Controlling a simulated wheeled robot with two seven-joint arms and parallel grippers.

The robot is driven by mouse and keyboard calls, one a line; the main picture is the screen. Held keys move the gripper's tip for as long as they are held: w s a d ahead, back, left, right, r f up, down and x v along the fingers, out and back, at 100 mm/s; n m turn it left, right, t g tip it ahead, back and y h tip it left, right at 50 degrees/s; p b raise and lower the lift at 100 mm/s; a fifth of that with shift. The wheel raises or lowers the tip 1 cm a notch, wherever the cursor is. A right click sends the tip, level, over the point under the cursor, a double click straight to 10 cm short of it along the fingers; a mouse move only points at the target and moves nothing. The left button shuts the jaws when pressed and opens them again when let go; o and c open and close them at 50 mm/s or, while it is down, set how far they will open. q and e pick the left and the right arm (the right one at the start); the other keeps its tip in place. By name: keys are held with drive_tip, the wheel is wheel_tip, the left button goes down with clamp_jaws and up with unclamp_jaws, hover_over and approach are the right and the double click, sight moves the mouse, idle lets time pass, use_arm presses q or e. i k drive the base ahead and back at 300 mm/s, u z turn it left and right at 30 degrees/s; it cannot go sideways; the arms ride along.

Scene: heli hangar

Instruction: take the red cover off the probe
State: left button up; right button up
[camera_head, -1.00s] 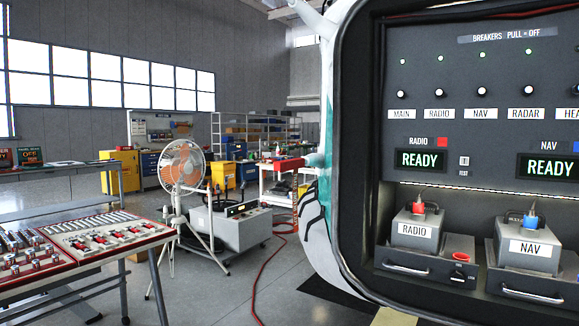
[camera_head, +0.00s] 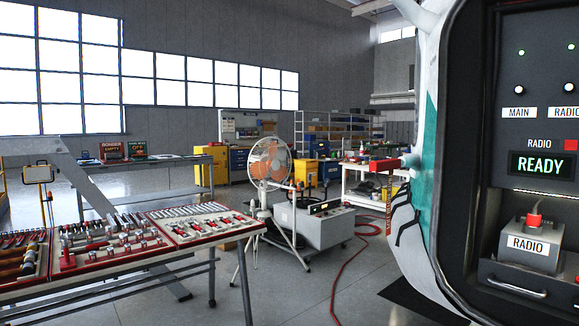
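A red cover (camera_head: 385,165) sticks out to the left from the side of the helicopter, at right of centre in the head view. It sits over a probe whose short teal-grey base (camera_head: 410,161) shows where it meets the hull. A reddish streamer (camera_head: 389,205) with markings too small to read hangs down from the cover. The probe under the cover is hidden. Neither of my grippers shows in this view.
The helicopter's open bay with the RADIO unit (camera_head: 527,243) fills the right. A tool table (camera_head: 230,229) stands at left. A fan (camera_head: 270,160) and a grey cart (camera_head: 318,228) stand mid-floor. A red hose (camera_head: 345,272) lies on the floor. Clear floor lies before the helicopter.

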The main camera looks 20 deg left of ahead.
sight(378, 165)
drive_tip(key=u, duration=1.5)
drive_tip(key=i, duration=2.7)
drive_tip(key=z, duration=1.75)
